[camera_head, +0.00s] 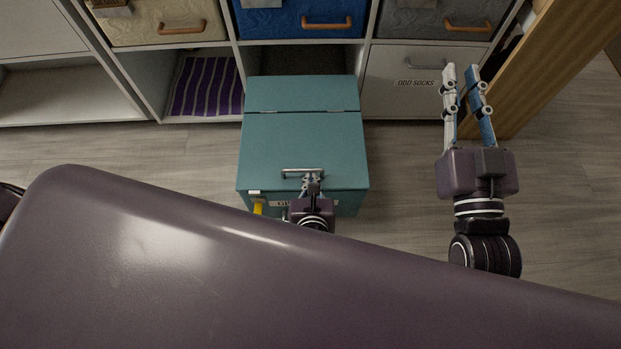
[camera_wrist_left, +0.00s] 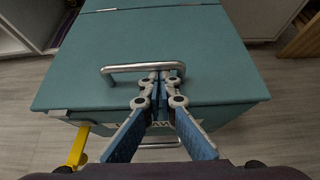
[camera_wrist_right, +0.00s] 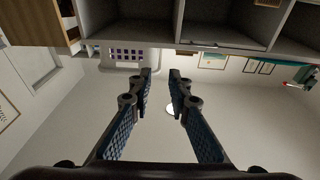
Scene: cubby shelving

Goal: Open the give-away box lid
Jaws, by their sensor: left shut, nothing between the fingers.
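The give-away box (camera_head: 304,150) is a teal chest on the floor in front of the cubby shelving, with its lid down. A silver bar handle (camera_head: 303,172) sits near the lid's front edge; it also shows in the left wrist view (camera_wrist_left: 120,68). My left gripper (camera_head: 311,180) is at the lid's front edge, fingers together, with the tips at the right part of the handle. I cannot tell whether the tips touch it. A yellow latch piece (camera_wrist_left: 78,146) hangs at the box's front left. My right gripper (camera_head: 461,70) is open and empty, right of the box.
Shelving behind the box holds a blue bin (camera_head: 300,20), a beige bin (camera_head: 160,25), a grey bin (camera_head: 440,22) and a white drawer (camera_head: 400,88) marked "ODD SOCKS". A wooden panel (camera_head: 545,65) stands at the right. The floor left of the box is clear.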

